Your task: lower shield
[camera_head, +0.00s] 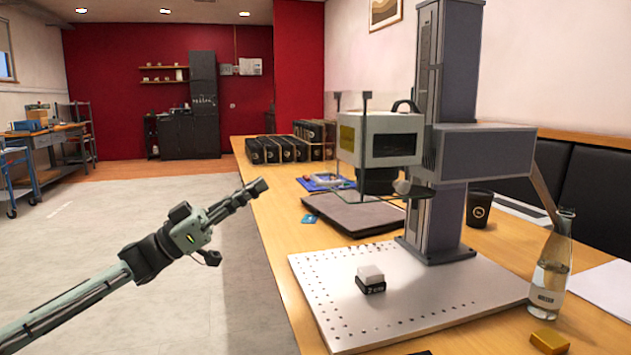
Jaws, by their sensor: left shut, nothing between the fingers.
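The laser marker (440,130) stands on the table with a grey column and a pale head (380,140). A clear shield (366,182) with thin dark edges surrounds the head. Its lower edge hangs well above the perforated metal base plate (330,318). A small block with a white top and dark sides (371,282) sits on the plate below. My left gripper (262,186) is shut and empty. It is over the floor side of the table's left edge, left of the shield and apart from it. My right gripper is not in view.
A glass bottle (552,275) and a gold block (549,341) stand at the right. A black cup (479,208), a closed laptop (352,214) and black boxes (275,150) are farther back on the table (277,222). The floor at left is clear.

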